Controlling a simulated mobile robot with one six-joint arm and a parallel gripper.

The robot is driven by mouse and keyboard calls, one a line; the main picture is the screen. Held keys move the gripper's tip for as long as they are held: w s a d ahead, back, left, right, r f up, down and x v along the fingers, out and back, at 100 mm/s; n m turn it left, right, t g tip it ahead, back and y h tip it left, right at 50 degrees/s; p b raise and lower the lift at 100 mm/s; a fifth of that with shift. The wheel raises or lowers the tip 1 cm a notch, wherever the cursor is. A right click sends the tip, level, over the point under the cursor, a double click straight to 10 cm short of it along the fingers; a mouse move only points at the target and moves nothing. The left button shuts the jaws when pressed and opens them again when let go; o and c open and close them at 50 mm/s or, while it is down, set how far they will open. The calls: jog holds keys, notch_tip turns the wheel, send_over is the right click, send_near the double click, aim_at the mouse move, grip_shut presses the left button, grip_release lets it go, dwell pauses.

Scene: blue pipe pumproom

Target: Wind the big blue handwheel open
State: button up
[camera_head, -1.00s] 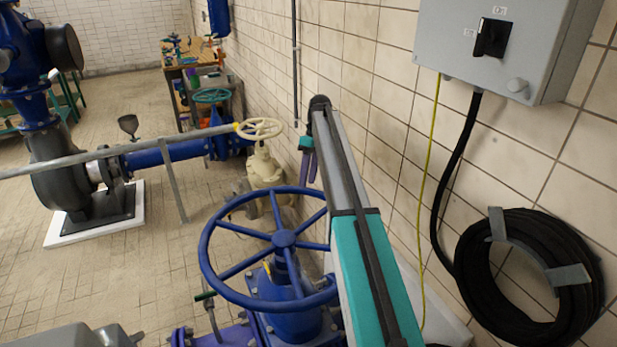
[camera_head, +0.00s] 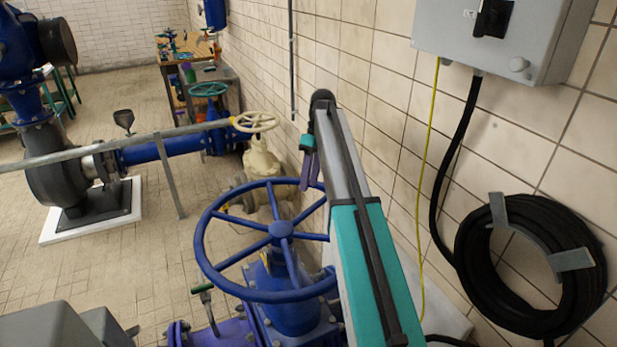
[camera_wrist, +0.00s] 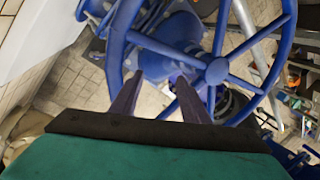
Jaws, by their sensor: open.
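The big blue handwheel (camera_head: 281,229) lies roughly flat on top of the blue valve (camera_head: 288,295) in the lower middle of the head view. It has several spokes and a round hub. My gripper (camera_head: 309,172) hangs above the far right part of the wheel's rim, its purple fingers pointing down. In the wrist view the two fingers (camera_wrist: 157,90) are apart, with nothing between them. The wheel's hub (camera_wrist: 217,71) and spokes show just beyond the fingertips. I cannot tell whether the fingers touch the wheel.
A cream handwheel (camera_head: 256,122) on a cream valve stands just behind. A grey railing (camera_head: 95,153) crosses at left. The tiled wall on the right carries a grey switch box (camera_head: 490,35) and a black hose coil (camera_head: 530,262). Open floor lies at left.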

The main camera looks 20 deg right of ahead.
jog(key=s+a+p, duration=0.1)
jog(key=s+p, duration=0.1)
jog(key=s, duration=0.5)
jog(key=shift+s+a+r, duration=0.15)
jog(key=shift+s+r, duration=0.1)
jog(key=shift+r, duration=0.1)
